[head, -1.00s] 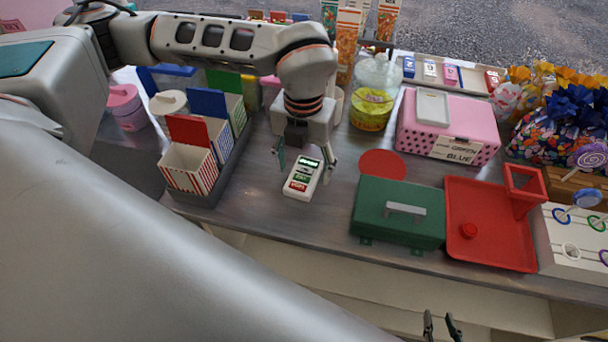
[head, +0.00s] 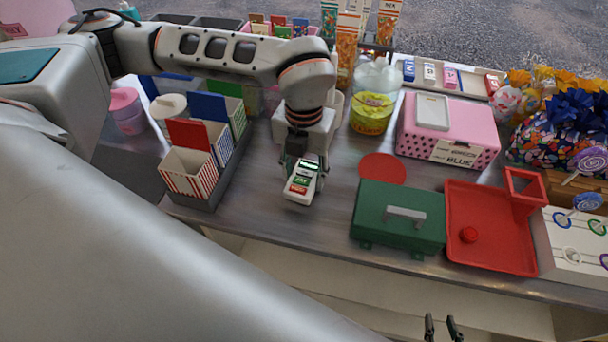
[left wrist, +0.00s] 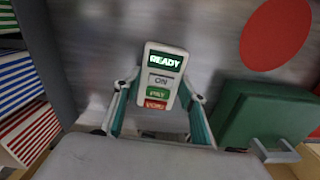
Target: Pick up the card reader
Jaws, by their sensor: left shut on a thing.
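The card reader (head: 300,187) is a small white device with a dark screen and green and red keys. My left gripper (head: 303,168) has its fingers closed on its two sides. In the left wrist view the card reader (left wrist: 160,80) sits between the fingers, its screen reading "READY". It looks slightly raised off the counter, but the gap is hard to judge. My right gripper (head: 441,328) shows at the bottom edge with two dark fingertips apart and nothing between them.
Striped boxes in a grey rack (head: 207,198) stand close on the left. A red disc (head: 382,168), a green case (head: 395,235) and a red tray (head: 490,255) lie to the right. A yellow tub (head: 372,112) and a pink box (head: 455,125) stand behind. The counter's front edge is near.

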